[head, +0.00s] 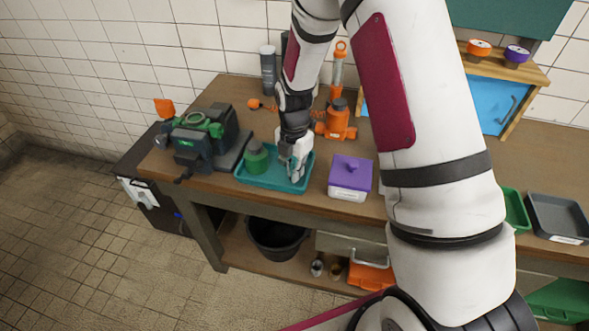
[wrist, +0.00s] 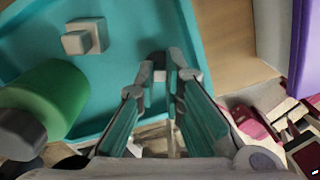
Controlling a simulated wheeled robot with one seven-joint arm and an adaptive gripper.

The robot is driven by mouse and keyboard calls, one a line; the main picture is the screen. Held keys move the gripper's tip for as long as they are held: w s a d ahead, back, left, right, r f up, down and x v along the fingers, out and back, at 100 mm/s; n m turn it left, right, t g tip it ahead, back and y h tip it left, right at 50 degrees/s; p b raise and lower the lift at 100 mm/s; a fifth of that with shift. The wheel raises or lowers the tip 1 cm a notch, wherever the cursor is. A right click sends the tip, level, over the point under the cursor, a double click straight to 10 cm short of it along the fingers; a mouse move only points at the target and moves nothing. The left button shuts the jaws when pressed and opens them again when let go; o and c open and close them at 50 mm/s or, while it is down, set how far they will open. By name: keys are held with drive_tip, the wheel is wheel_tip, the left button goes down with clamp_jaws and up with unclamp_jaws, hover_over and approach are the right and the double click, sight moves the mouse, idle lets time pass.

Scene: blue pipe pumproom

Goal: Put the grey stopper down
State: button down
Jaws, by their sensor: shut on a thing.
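My gripper (head: 296,174) is low over the right part of the teal tray (head: 246,179), pointing down. In the wrist view its fingertips (wrist: 160,70) are close together, with a small grey piece, the grey stopper (wrist: 159,75), between them. The fingers hide most of it, and I cannot tell whether it touches the tray floor. A green bottle (head: 257,158) with a darker top is in the tray, left of my gripper. It also shows in the wrist view (wrist: 55,95). A pale grey block with a smaller raised block (wrist: 85,38) lies in the tray, apart from my fingers.
A purple-lidded white box (head: 350,178) stands just right of the tray. A dark green machine (head: 205,140) is to the left. Green and grey trays (head: 558,218) are far right, beyond my arm.

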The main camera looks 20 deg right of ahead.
drive_tip(key=shift+f, duration=0.15)
drive_tip(key=c, duration=2)
unclamp_jaws()
drive_tip(key=shift+o, duration=0.2)
drive_tip(key=s+r+m+t+b, duration=0.1)
drive_tip(key=s+r+m, duration=0.15)
drive_tip(key=r, duration=0.75)
drive_tip(key=s+r+m, duration=0.2)
drive_tip(key=r+m, duration=0.1)
drive_tip(key=r, duration=0.8)
drive_tip(key=s+r+m+t, duration=0.2)
drive_tip(key=s+r+m, duration=0.3)
drive_tip(key=s+m, duration=0.4)
drive_tip(key=s+r+m+t, duration=0.2)
drive_tip(key=s+r+m, duration=0.3)
drive_tip(key=s+m, duration=0.5)
drive_tip(key=shift+s+r, duration=0.35)
drive_tip(key=shift+s, duration=0.05)
